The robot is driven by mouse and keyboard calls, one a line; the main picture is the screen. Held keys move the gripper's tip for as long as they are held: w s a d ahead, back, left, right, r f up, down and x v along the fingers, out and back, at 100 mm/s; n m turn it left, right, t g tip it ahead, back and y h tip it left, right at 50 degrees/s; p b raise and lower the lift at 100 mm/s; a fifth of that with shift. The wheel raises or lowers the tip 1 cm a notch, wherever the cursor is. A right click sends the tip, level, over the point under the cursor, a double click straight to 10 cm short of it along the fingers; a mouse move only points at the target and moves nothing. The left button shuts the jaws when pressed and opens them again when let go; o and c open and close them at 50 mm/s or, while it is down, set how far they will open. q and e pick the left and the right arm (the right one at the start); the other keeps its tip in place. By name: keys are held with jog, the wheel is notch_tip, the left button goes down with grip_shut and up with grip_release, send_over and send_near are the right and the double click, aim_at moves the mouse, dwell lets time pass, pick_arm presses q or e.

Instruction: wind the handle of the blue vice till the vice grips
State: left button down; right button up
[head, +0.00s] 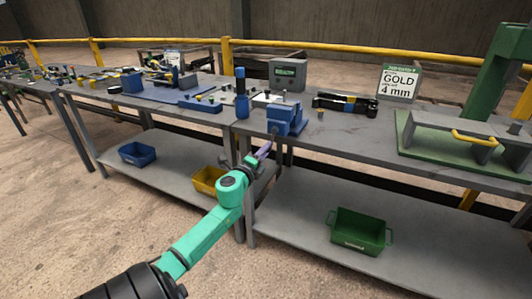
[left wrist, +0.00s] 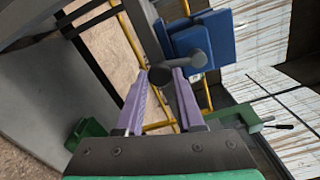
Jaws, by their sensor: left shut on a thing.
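The blue vice (head: 287,117) is mounted at the front edge of the grey bench; its blue jaws also show in the left wrist view (left wrist: 205,38). Its grey handle (left wrist: 192,59) sticks out towards me, with a round end between the fingertips. My left gripper (head: 265,149) reaches up to the vice's front from below. Its purple fingers (left wrist: 163,76) are shut on the handle. In the head view the fingers partly cover the handle. I cannot tell whether the vice jaws hold anything. My right gripper is not in view.
A blue cylinder (head: 242,100) stands just left of the vice. A black tool (head: 345,104) lies to its right, before a sign (head: 398,82). A green press (head: 490,125) stands farther right. Yellow (head: 207,181) and green (head: 357,232) bins sit on the lower shelves.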

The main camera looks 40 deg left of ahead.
pick_arm(q)
jog(key=shift+s+a+f, duration=0.1)
jog(key=shift+a+f, duration=0.1)
jog(key=shift+f, duration=0.05)
dwell(0.4)
jog(key=c, duration=0.6)
grip_release()
jog(key=shift+o, duration=0.2)
jog(key=shift+s+r, duration=0.15)
jog(key=shift+r, duration=0.05)
jog(key=v, duration=1.4)
jog(key=shift+s, duration=0.25)
jog(key=shift+d, duration=0.1)
